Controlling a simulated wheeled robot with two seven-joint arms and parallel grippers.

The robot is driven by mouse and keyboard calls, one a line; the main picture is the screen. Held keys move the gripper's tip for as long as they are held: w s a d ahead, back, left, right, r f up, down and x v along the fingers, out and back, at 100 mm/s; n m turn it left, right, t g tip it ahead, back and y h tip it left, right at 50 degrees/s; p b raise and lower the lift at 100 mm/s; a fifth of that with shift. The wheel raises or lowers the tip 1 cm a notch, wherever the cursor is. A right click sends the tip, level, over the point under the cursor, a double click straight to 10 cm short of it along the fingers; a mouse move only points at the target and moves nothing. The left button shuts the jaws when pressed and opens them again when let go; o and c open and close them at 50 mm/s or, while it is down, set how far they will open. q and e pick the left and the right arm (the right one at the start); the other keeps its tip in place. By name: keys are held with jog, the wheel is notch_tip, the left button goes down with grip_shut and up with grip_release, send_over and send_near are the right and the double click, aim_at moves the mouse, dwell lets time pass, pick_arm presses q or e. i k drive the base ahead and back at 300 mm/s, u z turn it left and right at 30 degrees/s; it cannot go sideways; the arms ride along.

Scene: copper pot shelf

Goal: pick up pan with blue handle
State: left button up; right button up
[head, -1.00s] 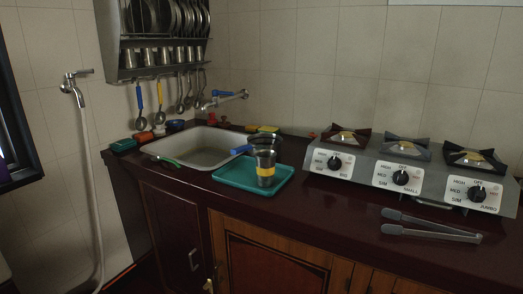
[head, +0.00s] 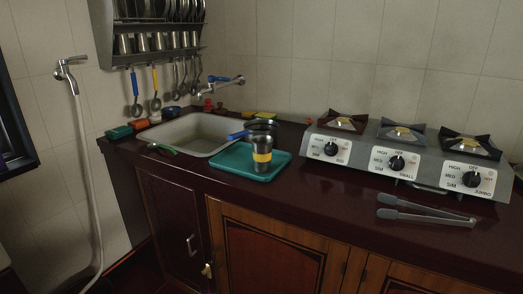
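The blue handle of a pan (head: 238,135) points left, above the back left part of a teal tray (head: 232,165). The dark pan body (head: 263,124) shows behind a steel cup with a yellow band (head: 262,146). The cup stands on the tray and hides part of the pan, so I cannot tell what the pan rests on. Neither of my grippers is in view.
A sink (head: 190,134) lies left of the tray, with a blue-handled tap (head: 225,79) above. A three-burner stove (head: 400,160) and tongs (head: 425,211) are on the right. A dish rack (head: 155,30) hangs on the wall. Counter between tray and tongs is clear.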

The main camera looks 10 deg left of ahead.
aim_at(253, 129)
jog(key=u, duration=0.35)
jog(key=i, duration=0.5)
jog(key=u, duration=0.95)
jog(key=i, duration=1.3)
jog(key=z, duration=0.3)
